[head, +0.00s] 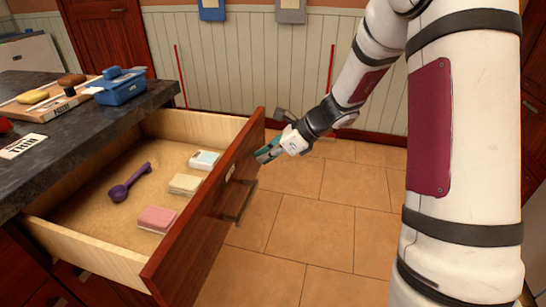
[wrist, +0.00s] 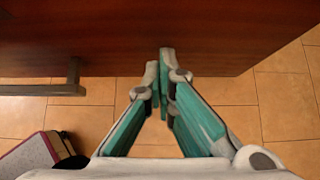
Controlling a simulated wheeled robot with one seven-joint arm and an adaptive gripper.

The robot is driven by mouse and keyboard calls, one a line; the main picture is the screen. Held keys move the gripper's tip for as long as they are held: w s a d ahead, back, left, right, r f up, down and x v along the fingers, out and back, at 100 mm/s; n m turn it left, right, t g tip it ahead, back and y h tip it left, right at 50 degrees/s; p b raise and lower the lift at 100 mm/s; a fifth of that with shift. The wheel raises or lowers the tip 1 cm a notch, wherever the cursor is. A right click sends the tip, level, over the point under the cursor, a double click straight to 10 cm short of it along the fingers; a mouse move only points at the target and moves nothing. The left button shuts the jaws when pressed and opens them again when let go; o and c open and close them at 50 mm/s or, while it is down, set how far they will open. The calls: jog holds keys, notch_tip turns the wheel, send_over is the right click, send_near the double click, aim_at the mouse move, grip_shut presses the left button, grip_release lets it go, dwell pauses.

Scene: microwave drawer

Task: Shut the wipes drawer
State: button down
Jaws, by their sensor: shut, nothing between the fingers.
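The wipes drawer (head: 205,222) is pulled well out from under the dark counter. Its front is reddish-brown wood with a bar handle (head: 240,203) and a small label. Inside lie a purple scoop (head: 130,184), a pink block (head: 157,219), a cream block (head: 185,184) and a white-and-teal pack (head: 204,160). My gripper (head: 262,155) is shut and empty at the outer face of the drawer front, near its far end. In the wrist view my fingertips (wrist: 163,56) overlap the drawer front (wrist: 200,35), with the handle (wrist: 45,90) to the left. I cannot tell whether they touch it.
The dark counter (head: 100,118) carries a blue container (head: 121,88), a board with food-like items (head: 50,98) and a label card (head: 22,146). The tiled floor (head: 300,215) outside the drawer is mostly clear. A grey-and-purple object (wrist: 35,155) shows at the wrist view's lower left.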

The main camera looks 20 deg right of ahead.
jog(key=p, duration=0.6)
send_over(167, 156)
jog(key=shift+s+d, duration=0.1)
jog(key=shift+d, duration=0.15)
jog(key=shift+a+r, duration=0.1)
jog(key=shift+a, duration=0.05)
jog(key=shift+w+a, duration=0.1)
jog(key=shift+w, duration=0.1)
